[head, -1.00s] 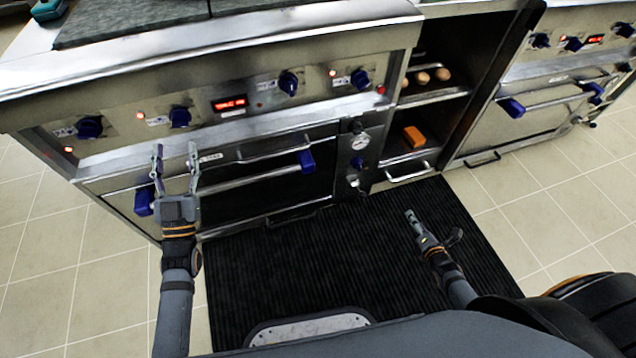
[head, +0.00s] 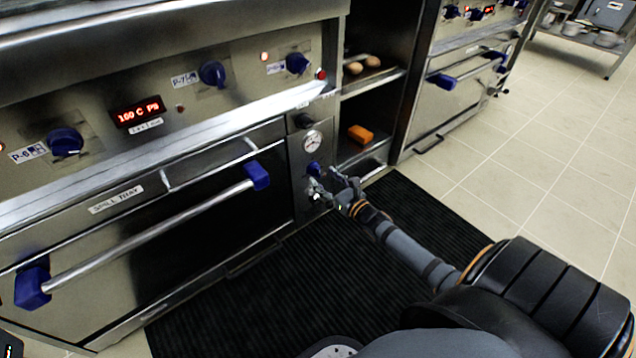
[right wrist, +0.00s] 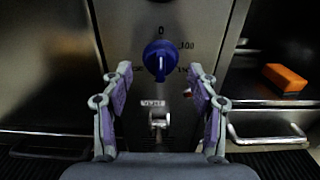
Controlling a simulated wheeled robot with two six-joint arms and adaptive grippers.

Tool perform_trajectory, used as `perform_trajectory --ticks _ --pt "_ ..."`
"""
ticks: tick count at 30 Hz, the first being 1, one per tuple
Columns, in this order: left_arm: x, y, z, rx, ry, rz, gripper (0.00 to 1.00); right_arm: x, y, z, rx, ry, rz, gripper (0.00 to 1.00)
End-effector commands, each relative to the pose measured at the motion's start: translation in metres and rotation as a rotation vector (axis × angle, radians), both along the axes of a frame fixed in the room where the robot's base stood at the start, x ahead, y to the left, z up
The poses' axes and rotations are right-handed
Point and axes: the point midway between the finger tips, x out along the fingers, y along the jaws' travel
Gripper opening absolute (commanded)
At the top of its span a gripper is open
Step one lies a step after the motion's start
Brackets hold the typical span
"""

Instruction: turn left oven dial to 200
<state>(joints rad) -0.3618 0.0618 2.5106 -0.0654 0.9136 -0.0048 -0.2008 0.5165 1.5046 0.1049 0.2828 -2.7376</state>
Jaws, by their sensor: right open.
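The left oven's blue dial (head: 313,170) sits on the narrow steel panel right of the oven door, below a round gauge (head: 312,140). In the right wrist view the dial (right wrist: 160,58) faces me, with marks 0 above it and 100 at upper right; lower marks are too blurred to read. Its ridge appears to point down. My right gripper (head: 333,186) is open in front of the panel. In the right wrist view its fingers (right wrist: 159,88) are spread to either side, below the dial and apart from it. My left gripper is out of view.
The oven handle (head: 150,225) with blue ends juts out at the left. A red display (head: 138,111) seems to read 160 C. A small metal fitting (right wrist: 159,120) sits below the dial. An open shelf right of the panel holds an orange block (head: 360,134). A black mat (head: 290,290) covers the floor.

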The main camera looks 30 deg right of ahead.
Motion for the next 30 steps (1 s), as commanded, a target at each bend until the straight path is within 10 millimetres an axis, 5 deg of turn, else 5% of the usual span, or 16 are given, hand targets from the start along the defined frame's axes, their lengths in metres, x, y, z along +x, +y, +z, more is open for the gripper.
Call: perform_trajectory --ticks 1,4,16,27,30 --pt "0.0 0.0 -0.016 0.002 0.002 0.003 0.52 0.009 0.0 -0.007 -0.002 -0.004 -0.001 0.6" --pt "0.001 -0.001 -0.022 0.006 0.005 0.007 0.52 0.022 0.002 -0.004 -0.001 -0.002 0.001 0.6" --pt "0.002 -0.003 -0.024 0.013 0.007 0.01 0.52 0.032 0.002 0.0 0.001 0.001 -0.002 0.6" --pt "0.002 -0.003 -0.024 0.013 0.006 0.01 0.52 0.032 0.002 0.0 0.001 0.001 -0.001 0.1" --pt "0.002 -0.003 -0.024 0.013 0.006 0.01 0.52 0.032 0.002 0.0 0.002 0.001 -0.001 0.06"
